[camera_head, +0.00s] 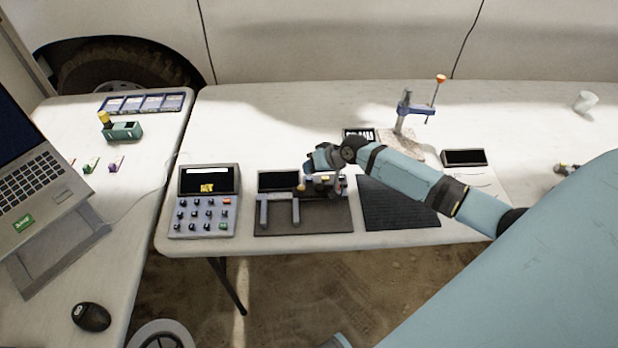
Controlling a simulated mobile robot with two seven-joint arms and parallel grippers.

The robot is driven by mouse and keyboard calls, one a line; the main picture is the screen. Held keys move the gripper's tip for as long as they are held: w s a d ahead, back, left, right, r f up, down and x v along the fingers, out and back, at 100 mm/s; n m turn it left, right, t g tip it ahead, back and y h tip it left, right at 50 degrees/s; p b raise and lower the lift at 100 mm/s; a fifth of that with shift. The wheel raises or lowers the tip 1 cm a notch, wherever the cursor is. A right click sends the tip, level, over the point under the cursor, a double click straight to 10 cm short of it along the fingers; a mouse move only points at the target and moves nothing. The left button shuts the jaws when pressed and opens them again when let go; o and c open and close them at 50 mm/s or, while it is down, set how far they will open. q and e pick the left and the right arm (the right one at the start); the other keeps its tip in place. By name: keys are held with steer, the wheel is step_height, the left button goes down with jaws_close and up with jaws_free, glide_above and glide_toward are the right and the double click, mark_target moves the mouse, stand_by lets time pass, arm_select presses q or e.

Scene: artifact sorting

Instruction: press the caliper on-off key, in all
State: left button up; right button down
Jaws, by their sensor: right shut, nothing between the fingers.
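The caliper (278,181) sits on a dark base plate (300,226) near the front edge of the middle table. It has a black display and grey jaws (263,211) pointing toward the front edge. My right gripper (318,183) reaches in from the right and is shut and empty over the right part of the caliper. The gripper hides that part, and I cannot make out the on-off key or whether the fingers touch it. A small tan piece (301,184) shows beside the gripper. My left gripper is not in view.
A keypad device (205,209) stands left of the caliper, and a black mat (398,204) lies right of it under my arm. Behind are a blue-grey stand (403,110) and a black display box (464,157). A laptop (35,185) stands far left. A white cup (585,102) stands back right.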

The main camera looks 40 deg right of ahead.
stand_by(0.5)
steer(key=shift+f, duration=0.15)
steer(key=shift+f, duration=0.3)
steer(key=shift+f, duration=0.35)
stand_by(0.5)
steer(key=shift+r, duration=0.1)
steer(key=shift+r+p, duration=0.7)
